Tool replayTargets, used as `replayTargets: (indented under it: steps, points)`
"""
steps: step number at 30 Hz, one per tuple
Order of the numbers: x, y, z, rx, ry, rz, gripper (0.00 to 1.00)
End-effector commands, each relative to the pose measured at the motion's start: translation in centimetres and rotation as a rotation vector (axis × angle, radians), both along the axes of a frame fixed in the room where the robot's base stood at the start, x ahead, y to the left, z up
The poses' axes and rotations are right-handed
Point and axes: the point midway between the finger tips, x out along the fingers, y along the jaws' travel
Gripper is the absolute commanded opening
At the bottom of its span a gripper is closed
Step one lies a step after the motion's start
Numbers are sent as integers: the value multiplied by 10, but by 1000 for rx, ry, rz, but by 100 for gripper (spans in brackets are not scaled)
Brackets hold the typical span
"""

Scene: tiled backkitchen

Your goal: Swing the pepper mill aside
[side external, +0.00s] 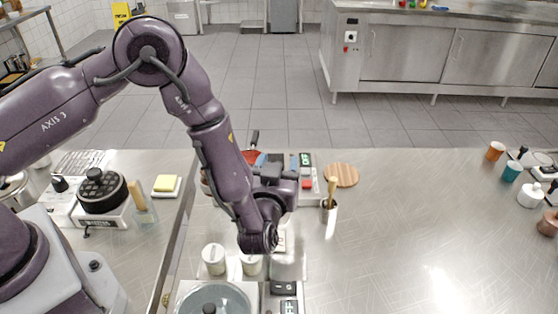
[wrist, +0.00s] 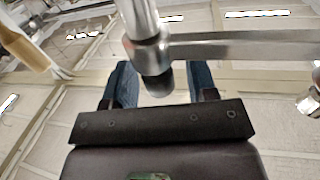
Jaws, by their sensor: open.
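My gripper (side external: 272,160) is partly hidden behind my own wrist in the side view, over the cluttered left part of the steel counter. In the wrist view my gripper (wrist: 162,84) has two bluish fingers standing apart. A shiny metal post (wrist: 141,22) with a dark rounded end and a side bar comes into the space between them; no finger visibly touches it. I cannot tell whether this is the pepper mill. No pepper mill can be identified for certain in the side view. A slim upright thing with a wooden top (side external: 332,188) stands right of my gripper.
A round wooden board (side external: 341,174) lies behind it. White canisters (side external: 213,259) and a glass-lidded pot (side external: 215,300) stand in front. A red pan (side external: 252,156) is close behind my gripper. Small jars (side external: 531,194) line the right edge; the counter's middle right is clear.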

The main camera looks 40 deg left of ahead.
Motion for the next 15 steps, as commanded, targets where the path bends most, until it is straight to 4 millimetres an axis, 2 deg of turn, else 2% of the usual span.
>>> replayTargets:
  steps: [2, 3, 9, 15]
  points:
    - [-13, -11, 0, 1, -1, -6, 53]
    - [-14, -11, 7, -1, -6, -2, 53]
    - [-13, -10, 46, -2, -6, 0, 53]
    - [-13, -10, 67, -1, -3, 0, 53]
